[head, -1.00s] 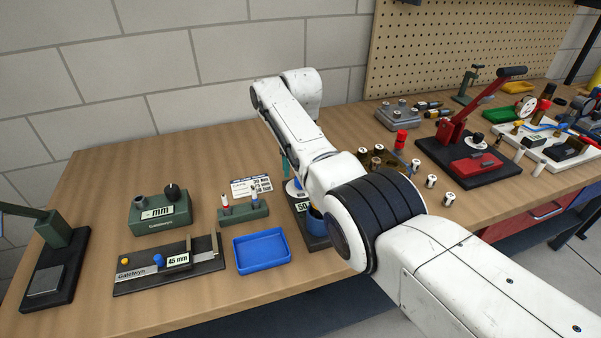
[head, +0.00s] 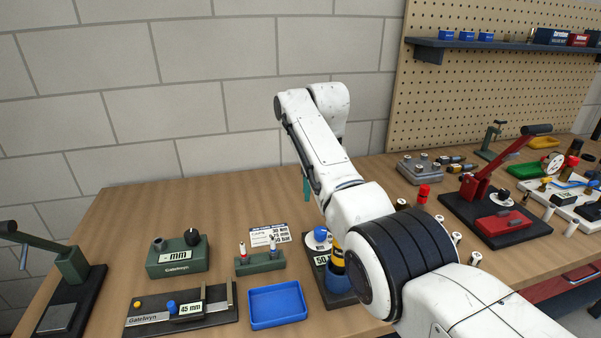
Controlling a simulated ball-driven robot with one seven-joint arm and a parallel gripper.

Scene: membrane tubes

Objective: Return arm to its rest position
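My white arm reaches in from the lower right and rises over the bench, bending at its top in front of the wall. The far end of the arm turns down behind the forearm. A narrow teal piece (head: 306,187) shows at the left edge of the forearm and seems to be part of my gripper. The rest of the gripper is hidden, so its fingertips and anything between them cannot be seen.
Left are a green mm gauge (head: 177,262), a 45 mm fixture (head: 215,317) and a lever press (head: 70,265). A red press (head: 503,224) stands right. A shelf (head: 500,48) crosses the pegboard.

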